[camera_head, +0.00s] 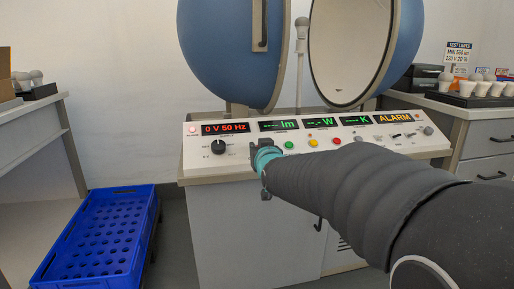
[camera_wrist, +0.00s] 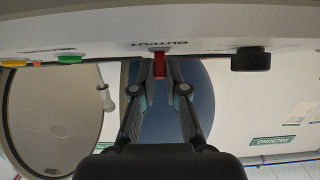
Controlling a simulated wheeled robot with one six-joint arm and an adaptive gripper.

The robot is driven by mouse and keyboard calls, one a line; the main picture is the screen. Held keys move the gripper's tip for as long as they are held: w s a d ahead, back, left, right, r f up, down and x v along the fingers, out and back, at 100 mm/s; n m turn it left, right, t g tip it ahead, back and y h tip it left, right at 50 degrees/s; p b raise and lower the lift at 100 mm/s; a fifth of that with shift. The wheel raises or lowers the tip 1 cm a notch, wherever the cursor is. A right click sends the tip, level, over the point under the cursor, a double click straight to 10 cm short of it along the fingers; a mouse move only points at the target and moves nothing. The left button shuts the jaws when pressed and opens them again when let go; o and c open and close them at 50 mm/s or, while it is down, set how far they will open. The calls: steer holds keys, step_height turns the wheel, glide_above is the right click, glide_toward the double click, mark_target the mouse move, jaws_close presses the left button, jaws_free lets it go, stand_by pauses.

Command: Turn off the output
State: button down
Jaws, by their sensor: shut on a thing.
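The control panel (camera_head: 235,160) stands below the open blue sphere. My gripper (camera_head: 257,150) is at the panel's front, between the black knob (camera_head: 218,147) and the green button (camera_head: 289,145), and hides the output switch in the head view. In the wrist view, which is upside down, a red output switch (camera_wrist: 159,66) by the OUTPUT label sits between my fingertips (camera_wrist: 159,78). My gripper is shut on it. The supply display (camera_head: 225,128) reads 0 V 50 Hz, and an ALARM display (camera_head: 394,118) is lit.
The blue sphere (camera_head: 225,50) is open above the panel. A blue crate (camera_head: 100,240) stands on the floor at left. Bulbs and white cups (camera_head: 480,89) stand on the right counter (camera_head: 475,130). More bulbs (camera_head: 30,77) are at the far left. Yellow and red buttons lie right of the green one.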

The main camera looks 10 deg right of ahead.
stand_by(0.4)
steer(key=c, duration=1.2)
jaws_free()
steer(key=shift+s, duration=0.1)
steer(key=s+r, duration=0.1)
steer(key=s, duration=1)
steer(key=shift+s+r, duration=0.2)
steer(key=shift+s, duration=0.2)
steer(key=shift+f, duration=0.1)
